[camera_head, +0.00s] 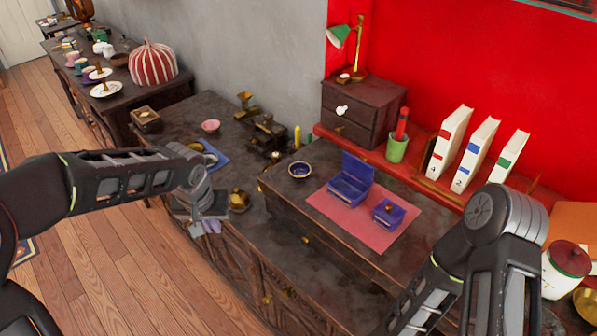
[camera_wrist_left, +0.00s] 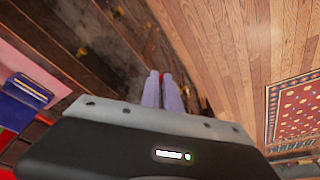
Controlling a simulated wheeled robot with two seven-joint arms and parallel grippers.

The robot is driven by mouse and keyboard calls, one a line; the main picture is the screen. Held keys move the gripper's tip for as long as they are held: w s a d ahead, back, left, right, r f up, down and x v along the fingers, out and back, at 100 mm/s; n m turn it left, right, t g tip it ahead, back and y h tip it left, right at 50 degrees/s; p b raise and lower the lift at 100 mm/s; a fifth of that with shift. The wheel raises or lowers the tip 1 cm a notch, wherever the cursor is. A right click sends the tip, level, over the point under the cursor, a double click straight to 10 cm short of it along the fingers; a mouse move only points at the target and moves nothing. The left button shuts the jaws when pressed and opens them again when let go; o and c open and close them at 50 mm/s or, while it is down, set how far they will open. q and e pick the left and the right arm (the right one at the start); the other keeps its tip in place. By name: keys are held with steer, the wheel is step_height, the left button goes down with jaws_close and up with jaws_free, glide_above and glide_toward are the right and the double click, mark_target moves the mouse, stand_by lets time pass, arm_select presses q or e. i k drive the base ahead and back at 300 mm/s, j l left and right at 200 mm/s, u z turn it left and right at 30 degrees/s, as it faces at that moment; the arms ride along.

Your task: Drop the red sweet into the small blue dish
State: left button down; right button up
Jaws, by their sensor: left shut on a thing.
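My left gripper (camera_head: 208,226) hangs at the front edge of the dark cabinet, pointing down. Its pale lilac fingers (camera_wrist_left: 162,92) are close together in the left wrist view. In the head view I cannot make the sweet out. The small blue dish (camera_head: 300,170), dark with a gold rim, stands on the raised dark top, to the right of and beyond my left gripper. My right arm shows at the lower right, but its fingertips are out of view.
A brass pot (camera_head: 238,201) stands just right of my left gripper. A blue open box (camera_head: 351,183) and a small blue box (camera_head: 389,212) are on a pink mat (camera_head: 330,210). A pink bowl (camera_head: 210,126) and brass scales (camera_head: 266,133) stand farther back.

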mark_target(300, 172)
steer(key=i+j, duration=0.2)
steer(key=j, duration=0.15)
steer(key=i+j, duration=0.2)
steer(key=j, duration=0.15)
steer(key=i+j, duration=0.2)
steer(key=j, duration=0.15)
steer(key=i+j, duration=0.2)
steer(key=j, duration=0.15)
steer(key=z, duration=2.15)
steer(key=j, duration=0.1)
